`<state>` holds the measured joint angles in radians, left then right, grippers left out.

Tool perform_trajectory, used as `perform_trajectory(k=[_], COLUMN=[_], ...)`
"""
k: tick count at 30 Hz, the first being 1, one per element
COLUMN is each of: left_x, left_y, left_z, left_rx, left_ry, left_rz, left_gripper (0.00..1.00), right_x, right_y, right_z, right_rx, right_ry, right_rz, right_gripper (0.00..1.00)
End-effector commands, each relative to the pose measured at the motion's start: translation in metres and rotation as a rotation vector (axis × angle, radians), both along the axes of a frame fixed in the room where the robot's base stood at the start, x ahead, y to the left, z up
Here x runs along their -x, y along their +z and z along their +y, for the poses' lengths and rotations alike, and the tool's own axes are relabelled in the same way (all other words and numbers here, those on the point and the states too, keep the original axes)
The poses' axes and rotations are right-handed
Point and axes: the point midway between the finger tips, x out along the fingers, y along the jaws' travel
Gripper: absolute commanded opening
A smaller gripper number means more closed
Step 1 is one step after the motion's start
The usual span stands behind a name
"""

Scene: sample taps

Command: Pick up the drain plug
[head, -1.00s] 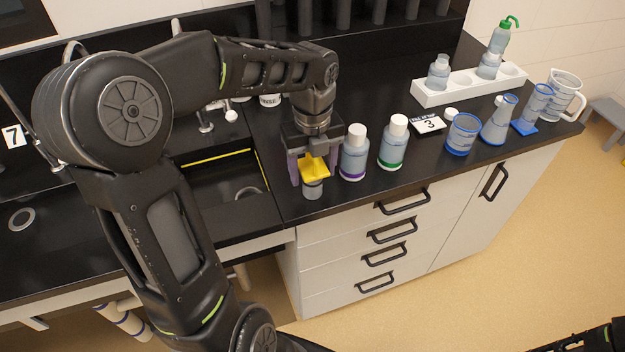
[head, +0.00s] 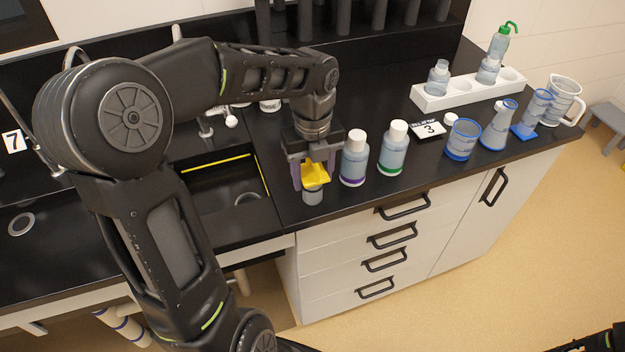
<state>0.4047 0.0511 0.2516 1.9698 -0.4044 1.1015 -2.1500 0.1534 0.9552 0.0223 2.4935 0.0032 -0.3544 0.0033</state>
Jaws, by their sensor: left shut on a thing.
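A small piece with a yellow top (head: 315,174) and a grey round lower part (head: 313,196) is at the counter's front, right of the sink; I take it for the drain plug. My left gripper (head: 314,180) points down over it and is shut on the yellow top, one finger on each side. The grey part shows below the fingers. I cannot tell whether its underside touches the counter. My right gripper is out of the picture; only dark parts of my right arm show at the bottom right.
A purple-banded bottle (head: 354,160) stands close right of the left gripper, with a green-banded bottle (head: 393,150) beyond. The open sink (head: 215,205) lies left.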

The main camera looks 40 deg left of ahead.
Motion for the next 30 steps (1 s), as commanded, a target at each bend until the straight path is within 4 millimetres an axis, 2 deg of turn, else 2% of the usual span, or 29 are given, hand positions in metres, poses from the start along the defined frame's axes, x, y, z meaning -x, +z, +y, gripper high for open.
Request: perform_trajectory(k=[7, 18, 22, 30], left_x=[-0.001, -0.001, 0.0, 0.0], left_y=[0.022, 0.089, 0.099, 0.1], left_z=[0.0, 0.0, 0.0, 0.0], left_rx=[-0.001, 0.0, 0.0, 0.0], left_ry=[0.001, 0.0, 0.0, 0.0], left_rz=[-0.006, -0.004, -0.001, -0.001], left_gripper=[0.0, 0.0, 0.0, 0.0], right_x=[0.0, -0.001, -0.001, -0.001], right_y=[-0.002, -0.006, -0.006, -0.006], right_z=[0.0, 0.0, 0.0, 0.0], right_rx=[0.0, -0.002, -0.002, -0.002], right_ry=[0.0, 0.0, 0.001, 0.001], right_rz=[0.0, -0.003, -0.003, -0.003], right_gripper=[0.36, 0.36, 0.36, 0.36])
